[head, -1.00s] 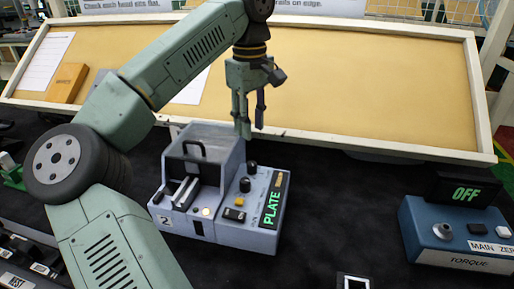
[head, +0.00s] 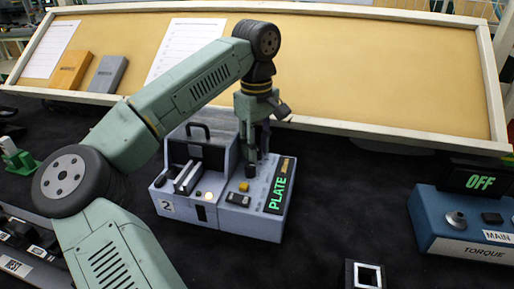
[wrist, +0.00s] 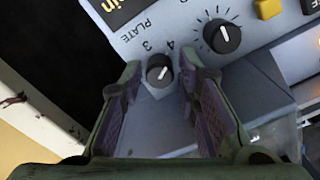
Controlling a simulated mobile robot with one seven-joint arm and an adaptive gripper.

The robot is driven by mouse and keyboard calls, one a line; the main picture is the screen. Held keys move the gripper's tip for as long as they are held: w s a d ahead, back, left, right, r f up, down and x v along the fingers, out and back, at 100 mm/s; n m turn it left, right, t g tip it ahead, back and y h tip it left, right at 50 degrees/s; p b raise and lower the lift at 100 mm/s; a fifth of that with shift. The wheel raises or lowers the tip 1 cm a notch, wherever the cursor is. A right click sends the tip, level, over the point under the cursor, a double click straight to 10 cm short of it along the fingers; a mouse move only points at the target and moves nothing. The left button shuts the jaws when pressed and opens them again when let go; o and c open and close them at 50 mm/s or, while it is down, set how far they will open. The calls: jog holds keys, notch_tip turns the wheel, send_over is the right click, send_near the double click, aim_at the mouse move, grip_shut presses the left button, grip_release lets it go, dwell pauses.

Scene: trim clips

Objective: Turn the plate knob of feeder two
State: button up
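Feeder two (head: 225,225) is a pale grey-blue box marked "2" with a green "PLATE" display (head: 278,193). In the wrist view the plate knob (wrist: 159,70) is a small black knob with a white pointer line, beside the printed word PLATE and the numbers 3 and 4. My gripper (wrist: 160,88) is open, its two fingers on either side of the plate knob with gaps between. It also shows in the head view (head: 257,165), pointing down over the feeder's back, where it hides the knobs.
A second black knob (wrist: 222,36) with a dial scale sits close to the right finger, with a yellow button (wrist: 267,9) beyond it. A blue torque unit (head: 465,220) is at the right.

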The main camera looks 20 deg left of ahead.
grip_shut()
jog(key=shift+n, duration=0.4)
jog(key=n+b, duration=0.1)
jog(key=n, duration=0.4)
jog(key=shift+n, duration=0.3)
jog(key=n, duration=0.5)
jog(key=shift+b, duration=0.3)
jog(key=shift+n, duration=0.3)
grip_release()
